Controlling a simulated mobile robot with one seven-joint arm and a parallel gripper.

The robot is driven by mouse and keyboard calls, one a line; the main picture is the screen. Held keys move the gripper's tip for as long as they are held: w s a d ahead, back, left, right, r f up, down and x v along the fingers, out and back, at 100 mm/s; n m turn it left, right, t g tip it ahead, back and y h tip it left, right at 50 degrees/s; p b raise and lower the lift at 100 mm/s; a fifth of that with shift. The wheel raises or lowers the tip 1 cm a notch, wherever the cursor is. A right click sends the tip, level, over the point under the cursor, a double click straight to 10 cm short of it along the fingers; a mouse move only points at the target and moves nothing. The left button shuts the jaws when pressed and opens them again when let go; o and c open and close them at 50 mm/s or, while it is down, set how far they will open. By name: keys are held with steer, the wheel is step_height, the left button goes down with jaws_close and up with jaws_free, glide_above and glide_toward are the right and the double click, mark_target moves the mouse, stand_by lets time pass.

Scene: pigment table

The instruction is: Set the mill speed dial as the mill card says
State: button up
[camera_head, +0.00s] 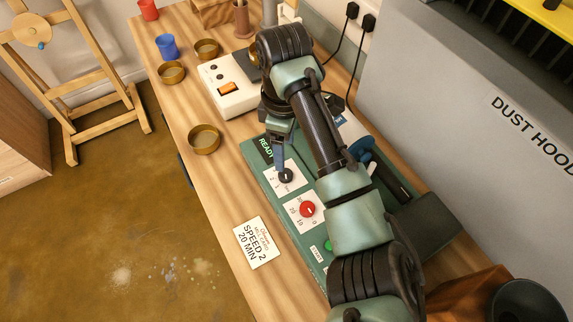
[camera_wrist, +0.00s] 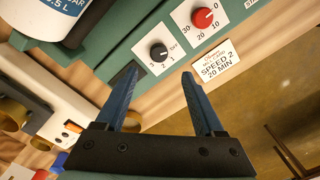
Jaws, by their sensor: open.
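The mill's green control panel (camera_head: 272,188) carries a black speed dial (camera_head: 286,175) on a white plate marked OFF and numbers. In the wrist view the black dial (camera_wrist: 158,52) lies just beyond the gap between my fingertips. Its white mark is too small to read surely. My gripper (camera_head: 280,160) is open and empty above the panel; its blue fingers (camera_wrist: 158,76) are apart, with the dial ahead of them. I cannot tell if a finger touches it. The mill card (camera_head: 257,243) lies on the table and reads SPEED 2, 20 MIN; it also shows in the wrist view (camera_wrist: 216,61).
A red dial (camera_head: 307,209) with minute numbers sits next to the black one. A green start button (camera_head: 328,245) is further along. A lit READY display (camera_head: 265,148) is near my gripper. Brass bowls (camera_head: 204,139), a white device (camera_head: 232,90) and a blue cup (camera_head: 167,47) stand farther back.

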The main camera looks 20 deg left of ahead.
mark_target(285, 173)
step_height(285, 173, down, 9)
steer(key=shift+w+f+p, duration=0.1)
steer(key=shift+f+p, duration=0.05)
steer(key=shift+p, duration=0.35)
jaws_close()
